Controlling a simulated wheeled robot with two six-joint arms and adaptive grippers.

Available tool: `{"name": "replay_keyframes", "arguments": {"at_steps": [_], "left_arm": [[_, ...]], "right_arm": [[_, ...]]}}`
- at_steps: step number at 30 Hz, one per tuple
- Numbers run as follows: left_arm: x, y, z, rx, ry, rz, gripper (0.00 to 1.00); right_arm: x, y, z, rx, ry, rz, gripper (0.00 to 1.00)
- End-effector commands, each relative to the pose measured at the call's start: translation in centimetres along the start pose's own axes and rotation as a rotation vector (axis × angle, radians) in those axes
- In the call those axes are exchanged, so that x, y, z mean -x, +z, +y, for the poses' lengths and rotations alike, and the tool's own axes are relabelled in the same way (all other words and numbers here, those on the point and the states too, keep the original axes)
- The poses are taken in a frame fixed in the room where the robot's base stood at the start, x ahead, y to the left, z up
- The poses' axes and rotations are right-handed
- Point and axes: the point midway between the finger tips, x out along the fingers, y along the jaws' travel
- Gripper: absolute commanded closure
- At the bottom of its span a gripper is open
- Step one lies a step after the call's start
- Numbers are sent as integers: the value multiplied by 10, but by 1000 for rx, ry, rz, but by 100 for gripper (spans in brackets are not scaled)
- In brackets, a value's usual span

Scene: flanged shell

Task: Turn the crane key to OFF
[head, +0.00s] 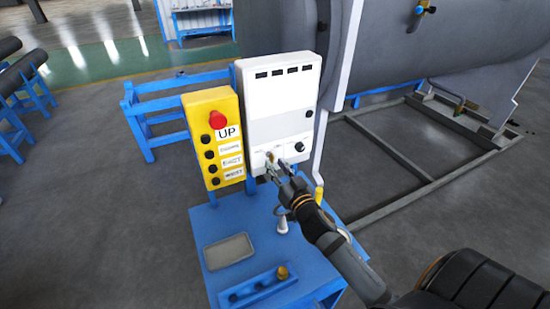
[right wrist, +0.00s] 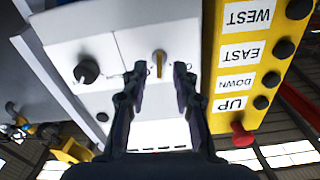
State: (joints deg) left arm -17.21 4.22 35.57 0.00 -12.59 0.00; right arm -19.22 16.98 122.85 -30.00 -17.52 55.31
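The white control box (head: 280,95) stands upright at the back of the blue stand. The crane key, a small brass-coloured upright piece (right wrist: 159,64), sits on the box's lower panel. The small marks around the key are too small to read. My left gripper is not in view.
A black knob (right wrist: 87,70) sits beside the key on the same panel. A yellow button box (head: 213,145) with a red button stands close by.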

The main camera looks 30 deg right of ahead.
Motion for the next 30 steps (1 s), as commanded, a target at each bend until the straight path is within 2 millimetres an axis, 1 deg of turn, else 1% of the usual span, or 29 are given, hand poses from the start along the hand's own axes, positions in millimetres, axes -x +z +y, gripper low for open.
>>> {"name": "replay_keyframes", "arguments": {"at_steps": [1, 4, 13, 19, 20, 30], "left_arm": [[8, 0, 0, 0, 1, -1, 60], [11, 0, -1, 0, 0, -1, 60], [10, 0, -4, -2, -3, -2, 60], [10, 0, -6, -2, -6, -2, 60], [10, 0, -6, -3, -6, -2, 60], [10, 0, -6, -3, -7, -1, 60]], "right_arm": [[-6, -4, 0, -2, 1, 0, 72], [-14, -2, 0, 0, 0, -1, 72], [-17, 1, 0, 2, -1, -1, 72], [-17, 1, 0, 2, -1, -1, 99], [-17, 1, 0, 2, -1, -1, 100], [-17, 1, 0, 11, 0, -1, 100]]}}
